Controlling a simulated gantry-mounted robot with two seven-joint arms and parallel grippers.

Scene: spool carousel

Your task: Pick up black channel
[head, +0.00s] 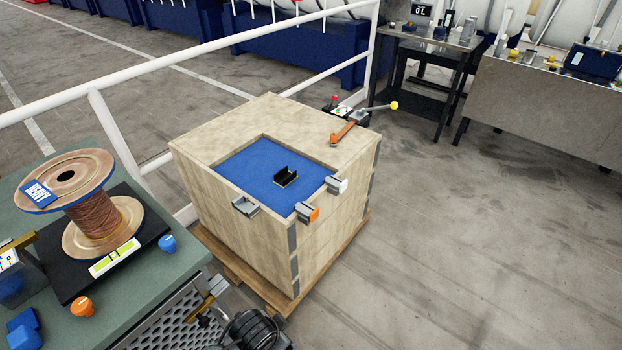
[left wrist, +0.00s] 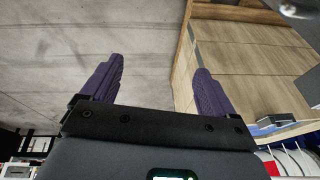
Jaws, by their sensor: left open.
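The black channel (head: 286,176) is a small U-shaped piece with a yellowish lower edge. It sits on the blue surface (head: 245,167) set into the top of the wooden crate (head: 220,145), apart from the recess edges. My left gripper (left wrist: 158,78) is open, with its two purple fingers apart and nothing between them. In the left wrist view it is beside the wooden wall of the crate (left wrist: 255,60), with grey floor behind it. The channel does not show in that view. My right gripper is not in view.
Grey clips (head: 245,206) and an orange-and-grey clip (head: 307,212) sit on the crate's near rim. An orange-brown lever (head: 343,133) lies on the far right rim. A white railing (head: 180,78) runs behind; a green bench (head: 150,265) with a copper spool (head: 95,212) stands left.

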